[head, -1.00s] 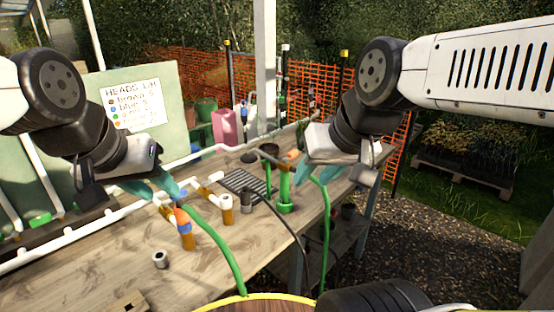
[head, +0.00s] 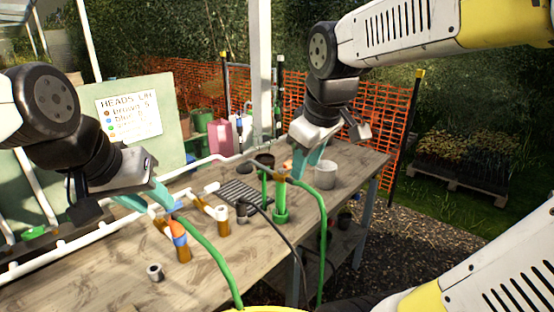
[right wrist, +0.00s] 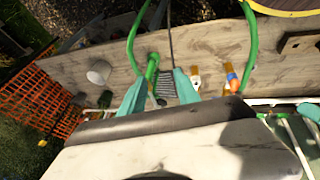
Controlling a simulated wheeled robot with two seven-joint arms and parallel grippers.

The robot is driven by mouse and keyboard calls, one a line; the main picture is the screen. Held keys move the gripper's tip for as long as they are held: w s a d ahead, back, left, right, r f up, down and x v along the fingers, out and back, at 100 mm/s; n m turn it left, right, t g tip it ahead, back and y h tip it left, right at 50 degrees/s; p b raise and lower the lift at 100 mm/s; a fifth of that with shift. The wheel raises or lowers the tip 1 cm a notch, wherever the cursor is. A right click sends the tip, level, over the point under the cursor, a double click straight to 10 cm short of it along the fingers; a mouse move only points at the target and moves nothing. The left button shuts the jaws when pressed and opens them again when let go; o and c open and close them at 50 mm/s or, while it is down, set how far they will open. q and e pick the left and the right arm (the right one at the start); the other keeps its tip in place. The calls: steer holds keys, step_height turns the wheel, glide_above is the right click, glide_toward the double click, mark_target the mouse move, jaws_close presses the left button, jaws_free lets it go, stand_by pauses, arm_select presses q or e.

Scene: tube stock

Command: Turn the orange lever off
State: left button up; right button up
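The orange lever (head: 286,166) shows as a small orange piece by the top of an upright green pipe (head: 281,196), which stands on the wooden bench. My right gripper (head: 301,166) is just to the right of it in the head view, pointing down. In the right wrist view its two teal fingers (right wrist: 160,78) are apart with nothing clearly between them; the green pipe (right wrist: 152,66) shows near the left fingertip. The lever is not clear there. My left gripper (head: 163,203) is beside a blue-and-orange pipe fitting (head: 179,235); its fingertips overlap the pipework, so its grip is unclear.
A grey pot (head: 325,175) stands right of my right gripper. Green hoses (head: 323,232) arch over the bench front. A white pipe runs along the back. The front left of the wooden bench (head: 110,283) is mostly clear.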

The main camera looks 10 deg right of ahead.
steer(key=w+n+g+h, duration=0.1)
steer(key=w+n+h, duration=0.1)
steer(key=w+n, duration=0.65)
steer(key=n+g+h, duration=0.1)
steer(key=n+h, duration=0.1)
steer(key=n, duration=0.8)
glide_toward(289, 162)
steer(key=shift+w+f+m, duration=0.15)
steer(key=shift+f+m, duration=0.1)
steer(key=shift+f, duration=0.25)
steer(key=shift+w+d+f, duration=0.1)
steer(key=shift+f, duration=0.05)
steer(key=x, duration=0.7)
steer(key=shift+f, duration=0.2)
steer(key=shift+d, duration=0.1)
jaws_close()
